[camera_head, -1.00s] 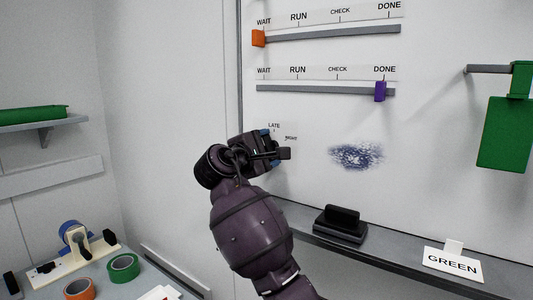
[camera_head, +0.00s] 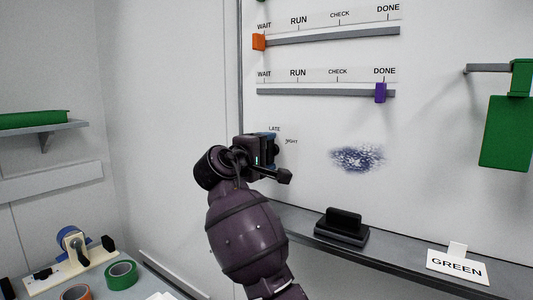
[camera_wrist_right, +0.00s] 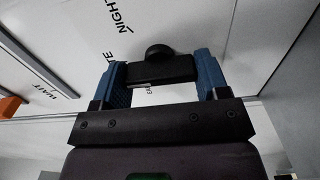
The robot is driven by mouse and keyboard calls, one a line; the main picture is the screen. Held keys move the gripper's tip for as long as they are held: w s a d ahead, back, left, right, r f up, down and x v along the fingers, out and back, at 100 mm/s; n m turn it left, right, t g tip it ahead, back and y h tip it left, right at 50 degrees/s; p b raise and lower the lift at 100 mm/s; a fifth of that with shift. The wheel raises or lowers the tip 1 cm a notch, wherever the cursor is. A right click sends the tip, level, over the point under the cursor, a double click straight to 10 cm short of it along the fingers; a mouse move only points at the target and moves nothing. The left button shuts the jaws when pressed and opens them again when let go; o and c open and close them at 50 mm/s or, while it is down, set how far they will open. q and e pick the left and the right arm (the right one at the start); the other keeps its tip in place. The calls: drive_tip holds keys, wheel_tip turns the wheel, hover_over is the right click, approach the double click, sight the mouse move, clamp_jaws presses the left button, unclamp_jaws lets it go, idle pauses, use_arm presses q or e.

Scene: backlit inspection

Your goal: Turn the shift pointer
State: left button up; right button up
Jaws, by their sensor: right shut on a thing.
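The shift pointer, a dark bar with a round end (camera_wrist_right: 160,68), shows in the right wrist view between the two blue fingers of my right gripper (camera_wrist_right: 162,82). The gripper is shut on it at the whiteboard. In the head view my right gripper (camera_head: 270,148) hides most of the pointer, so I cannot tell its exact direction. The LATE label (camera_head: 274,128) and the NIGHT label (camera_head: 291,141), partly covered, show beside the gripper. In the wrist view NIGHT (camera_wrist_right: 130,15) reads clearly, with other lettering partly hidden. My left gripper is not in view.
Above are slider rails with an orange slider (camera_head: 259,42) and a purple slider (camera_head: 380,93). A dark smudge (camera_head: 357,158) marks the board. A black eraser (camera_head: 342,226) and a GREEN card (camera_head: 457,264) stand on the ledge below. A green panel (camera_head: 507,132) hangs right.

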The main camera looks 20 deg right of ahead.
drive_tip(key=shift+f, duration=0.1)
drive_tip(key=o, duration=0.9)
drive_tip(key=shift+o, duration=0.2)
drive_tip(key=b+v, duration=0.1)
drive_tip(key=v, duration=1)
drive_tip(key=shift+b, duration=0.4)
